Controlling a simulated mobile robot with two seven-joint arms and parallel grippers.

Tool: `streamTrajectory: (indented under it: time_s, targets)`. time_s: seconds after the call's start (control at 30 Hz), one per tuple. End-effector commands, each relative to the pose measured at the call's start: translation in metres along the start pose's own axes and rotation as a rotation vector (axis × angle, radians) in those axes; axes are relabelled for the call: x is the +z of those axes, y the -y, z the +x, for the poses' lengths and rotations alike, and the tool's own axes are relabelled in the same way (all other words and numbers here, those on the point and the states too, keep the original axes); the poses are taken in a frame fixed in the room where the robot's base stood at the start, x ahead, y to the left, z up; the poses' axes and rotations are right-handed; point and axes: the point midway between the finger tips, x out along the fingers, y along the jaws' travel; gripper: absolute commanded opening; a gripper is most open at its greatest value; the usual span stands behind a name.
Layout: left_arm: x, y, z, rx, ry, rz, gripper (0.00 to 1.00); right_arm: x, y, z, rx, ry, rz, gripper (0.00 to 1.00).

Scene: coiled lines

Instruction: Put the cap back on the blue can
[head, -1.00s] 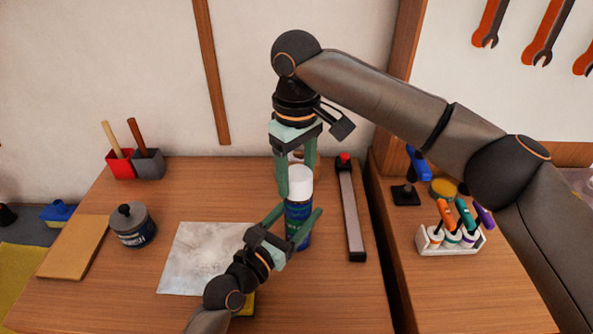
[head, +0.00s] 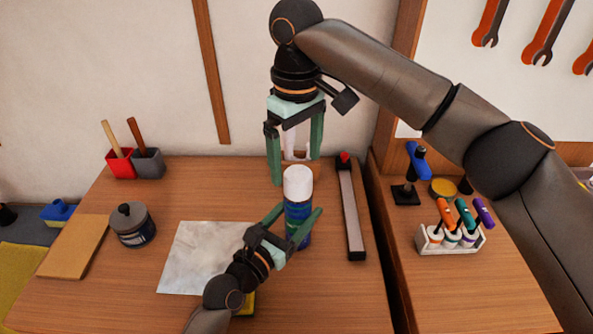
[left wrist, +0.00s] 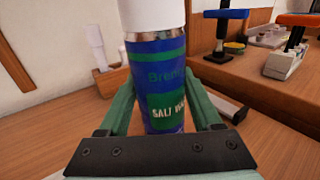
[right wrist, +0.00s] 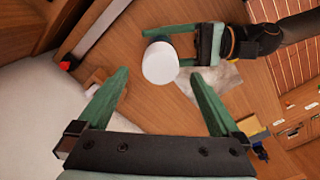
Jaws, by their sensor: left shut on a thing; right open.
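The blue can (head: 297,222) stands upright on the wooden table, with a blue and green label in the left wrist view (left wrist: 157,85). The white cap (head: 298,183) sits on top of the can; it also shows from above in the right wrist view (right wrist: 160,63). My left gripper (head: 301,226) is shut on the can's body from the near side. My right gripper (head: 296,165) is open and empty, above and behind the can, with its fingers pointing down and apart from the cap.
A long grey bar tool (head: 351,210) with a red end lies right of the can. A pale sheet (head: 200,256) lies to the left, with a dark lidded jar (head: 132,226) beyond it. A rack of coloured-handled tools (head: 450,240) stands on the right surface.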

Motion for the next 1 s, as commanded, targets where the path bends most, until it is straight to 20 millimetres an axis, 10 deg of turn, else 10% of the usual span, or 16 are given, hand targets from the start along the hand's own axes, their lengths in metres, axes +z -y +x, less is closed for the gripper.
streamTrajectory:
  time_s: [0.33,0.77,0.8,1.0]
  targets:
    - [-0.001,0.0,0.0,0.0,-0.001,0.0,0.0,0.0,0.0,-0.067,0.001,-0.001,0.001,1.0]
    - [-0.001,0.0,0.0,0.0,-0.001,0.0,0.0,0.0,0.0,-0.079,-0.001,0.001,-0.001,1.0]
    - [-0.001,0.0,0.0,0.0,-0.001,0.0,0.68,0.0,0.0,-0.079,-0.001,0.001,-0.001,1.0]
    - [0.0,0.0,0.0,0.0,-0.001,0.0,0.91,0.0,0.0,-0.078,-0.001,0.001,-0.001,1.0]
